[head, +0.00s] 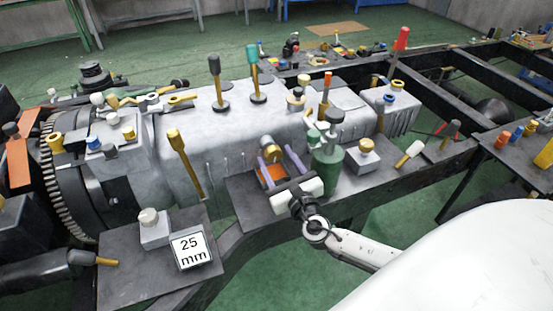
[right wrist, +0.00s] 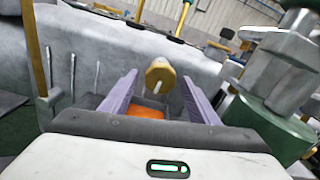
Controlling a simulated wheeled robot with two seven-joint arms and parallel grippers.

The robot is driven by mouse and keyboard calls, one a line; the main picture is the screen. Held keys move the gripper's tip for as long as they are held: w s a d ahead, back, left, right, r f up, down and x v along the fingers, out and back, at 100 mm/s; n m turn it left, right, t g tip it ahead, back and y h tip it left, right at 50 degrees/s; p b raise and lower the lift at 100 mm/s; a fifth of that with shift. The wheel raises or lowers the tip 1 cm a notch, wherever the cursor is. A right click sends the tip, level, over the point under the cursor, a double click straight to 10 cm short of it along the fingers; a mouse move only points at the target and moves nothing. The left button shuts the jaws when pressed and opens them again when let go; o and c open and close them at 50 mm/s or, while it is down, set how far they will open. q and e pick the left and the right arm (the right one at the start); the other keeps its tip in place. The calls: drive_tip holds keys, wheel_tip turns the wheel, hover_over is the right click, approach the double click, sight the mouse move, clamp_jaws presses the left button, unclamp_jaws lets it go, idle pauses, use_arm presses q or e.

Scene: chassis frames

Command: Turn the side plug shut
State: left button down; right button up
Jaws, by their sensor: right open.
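The side plug (head: 267,142) is a round brass-coloured knob on the near side wall of the grey gearbox housing (head: 225,125). In the right wrist view the plug (right wrist: 160,73) shows end-on with a pale bar-like mark on its face. My right gripper (head: 277,152) is open, with its two purple fingers pointing at the plug, one on each side of it in the picture. In the right wrist view the fingertips (right wrist: 160,78) frame the plug with gaps on both sides. I cannot tell whether the tips reach past its face. My left gripper is not in view.
An orange patch (head: 271,174) lies on the dark shelf below the plug. A green canister (head: 327,168) stands close to the right of my right gripper. A yellow-handled lever (head: 184,160) leans at the left. A "25 mm" sign (head: 191,249) stands on the front-left plate.

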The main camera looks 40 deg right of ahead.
drive_tip(key=shift+w, duration=0.1)
drive_tip(key=c, duration=1)
drive_tip(key=shift+c, duration=0.2)
